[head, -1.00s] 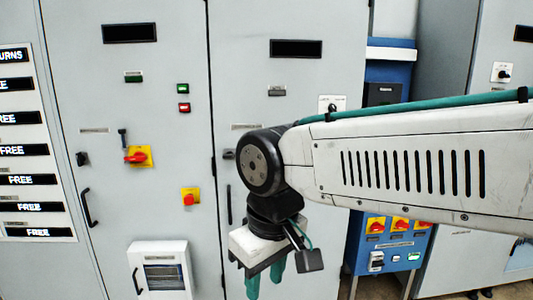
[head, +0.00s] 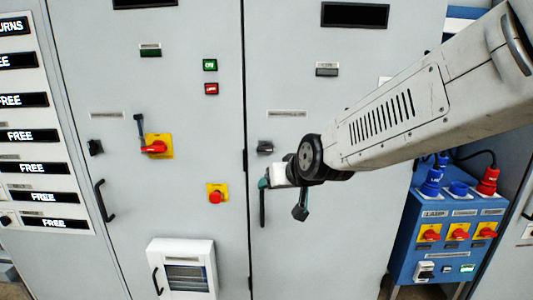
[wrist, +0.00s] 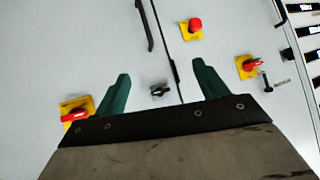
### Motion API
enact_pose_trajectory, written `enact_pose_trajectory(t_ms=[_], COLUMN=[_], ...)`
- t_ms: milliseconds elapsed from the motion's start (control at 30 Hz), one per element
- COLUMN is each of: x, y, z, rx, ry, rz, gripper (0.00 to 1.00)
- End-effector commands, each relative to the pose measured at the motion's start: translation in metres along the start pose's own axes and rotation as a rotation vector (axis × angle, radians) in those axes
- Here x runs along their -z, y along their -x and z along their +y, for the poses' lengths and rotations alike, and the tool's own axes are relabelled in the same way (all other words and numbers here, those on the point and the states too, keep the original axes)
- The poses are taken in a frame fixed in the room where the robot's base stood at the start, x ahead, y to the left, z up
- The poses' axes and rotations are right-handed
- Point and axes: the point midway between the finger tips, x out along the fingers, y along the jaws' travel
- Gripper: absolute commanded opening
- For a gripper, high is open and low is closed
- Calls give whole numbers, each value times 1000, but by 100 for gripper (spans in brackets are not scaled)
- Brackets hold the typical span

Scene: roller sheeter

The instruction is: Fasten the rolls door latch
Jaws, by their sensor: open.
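A small black latch (head: 265,147) sits on the right-hand grey door, close to the seam, under a small label too small to read. A similar black latch (head: 96,147) sits on the left-hand door; I cannot tell from the labels which belongs to the rolls door. My gripper (head: 263,183) points at the right-hand door, a little below its latch. In the wrist view the green fingers (wrist: 158,82) are spread wide and empty. That latch (wrist: 159,90) shows between them, apart from both. The wrist picture is upside down compared with the head view.
A black door handle (head: 262,205) is just below my gripper. A red stop button (head: 215,196) and a red rotary switch (head: 154,147) are on the left-hand door. A white box (head: 182,268) juts out lower down. A blue socket box (head: 452,235) stands at right.

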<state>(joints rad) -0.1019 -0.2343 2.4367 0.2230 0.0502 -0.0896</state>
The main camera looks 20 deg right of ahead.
Motion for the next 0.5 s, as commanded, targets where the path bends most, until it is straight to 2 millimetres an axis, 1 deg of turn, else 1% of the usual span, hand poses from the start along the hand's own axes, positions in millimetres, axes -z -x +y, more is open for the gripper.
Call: enact_pose_trajectory(t_ms=[33,100,200,333,400,500], x=[12,33,55,71,74,72], y=[-25,-51,-83,-113,-123,-130], z=[-3,-4,-2,2,4,7], rx=[-8,-27,-72,-153,-201,-267], ry=[-6,-17,-26,-21,-11,11], rz=[75,201,380,608,722,863], gripper=[73,73,73,73,73,73])
